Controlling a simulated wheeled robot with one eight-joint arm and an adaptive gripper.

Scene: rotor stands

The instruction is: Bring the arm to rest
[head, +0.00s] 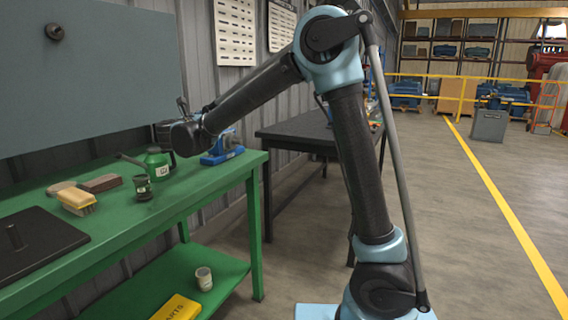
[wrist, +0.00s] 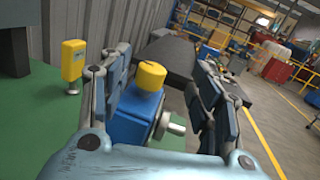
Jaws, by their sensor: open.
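My arm (head: 352,150) rises at the centre of the head view and bends over at the top. Its forearm (head: 255,95) reaches down and left toward the green bench. The arm's end is over the bench's far right part, where my gripper's fingers are hidden behind the wrist. In the wrist view my gripper (wrist: 160,72) is open, with one finger on each side and a clear gap between them. A blue device with a yellow cap (wrist: 135,110) shows in that gap; I cannot tell how near it is. No held object is visible.
The green bench (head: 215,180) carries a blue device (head: 222,150), a green can (head: 158,162), a dark cup (head: 143,187), a yellow brush (head: 76,201) and a black plate (head: 40,245). A dark table (head: 300,130) stands beyond.

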